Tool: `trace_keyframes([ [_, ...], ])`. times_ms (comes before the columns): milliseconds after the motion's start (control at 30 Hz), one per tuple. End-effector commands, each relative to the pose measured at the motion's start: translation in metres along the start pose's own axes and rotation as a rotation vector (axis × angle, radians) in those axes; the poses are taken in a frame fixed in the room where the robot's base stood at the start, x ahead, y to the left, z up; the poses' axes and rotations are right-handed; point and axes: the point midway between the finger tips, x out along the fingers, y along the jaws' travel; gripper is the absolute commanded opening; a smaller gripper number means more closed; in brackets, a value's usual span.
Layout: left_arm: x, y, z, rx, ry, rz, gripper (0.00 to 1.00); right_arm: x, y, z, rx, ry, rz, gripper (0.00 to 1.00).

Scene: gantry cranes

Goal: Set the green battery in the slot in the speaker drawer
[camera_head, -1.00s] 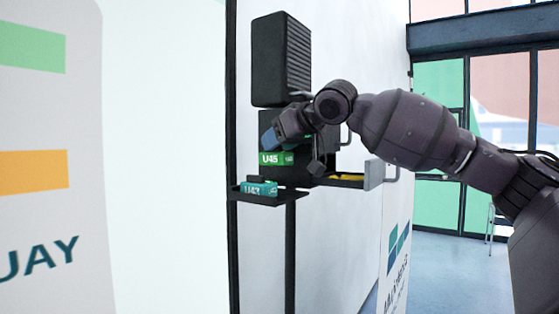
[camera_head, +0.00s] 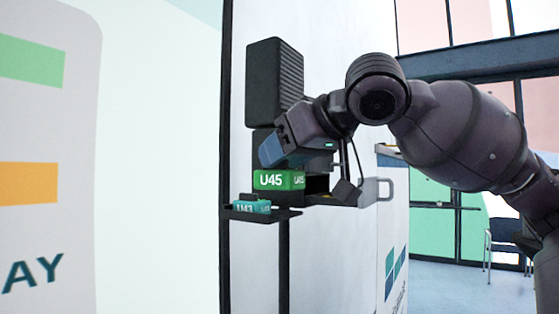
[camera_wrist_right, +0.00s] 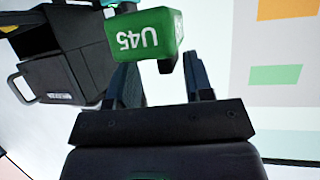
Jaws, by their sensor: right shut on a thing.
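My right gripper (camera_head: 284,163) is shut on the green battery (camera_head: 277,180), marked U45, and holds it up in front of the speaker. In the right wrist view the green battery (camera_wrist_right: 152,38) sits at the tips of my fingers (camera_wrist_right: 162,72). The black speaker (camera_head: 277,80) is on the white wall, and its drawer (camera_head: 318,199) is pulled out below it, with a handle at the right. In the right wrist view the drawer (camera_wrist_right: 62,68) lies left of the battery, apart from it. My fingers and the battery hide part of the drawer, and the slot does not show clearly.
A teal battery (camera_head: 250,207), marked U43, lies on a small black shelf (camera_head: 262,215) on a post, just below and left of the held battery. A white panel (camera_head: 393,245) stands at the right. A chair (camera_head: 507,238) is farther back.

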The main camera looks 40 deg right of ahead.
Motion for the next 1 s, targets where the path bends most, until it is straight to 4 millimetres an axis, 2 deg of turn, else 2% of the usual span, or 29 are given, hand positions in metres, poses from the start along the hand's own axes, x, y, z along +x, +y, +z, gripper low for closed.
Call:
trace_keyframes([
  [333, -0.001, 0.000, 0.003, 0.000, -0.004, -0.001, 0.43, -0.008, -0.006, 0.001, 0.000, 0.002, -0.005, 0.03],
  [533, -0.003, -0.001, 0.007, -0.001, -0.011, -0.002, 0.43, -0.012, 0.007, -0.027, 0.024, 0.004, 0.041, 0.03],
  [667, -0.003, -0.001, 0.007, -0.001, -0.011, -0.002, 0.43, -0.010, 0.007, -0.045, 0.031, 0.002, 0.058, 0.03],
  [867, -0.003, -0.001, 0.006, -0.001, -0.010, -0.002, 0.43, 0.020, 0.003, -0.051, 0.032, -0.004, 0.061, 0.03],
  [1000, -0.002, -0.001, 0.005, 0.000, -0.009, -0.001, 0.43, 0.056, -0.004, -0.042, 0.028, -0.006, 0.053, 0.03],
])
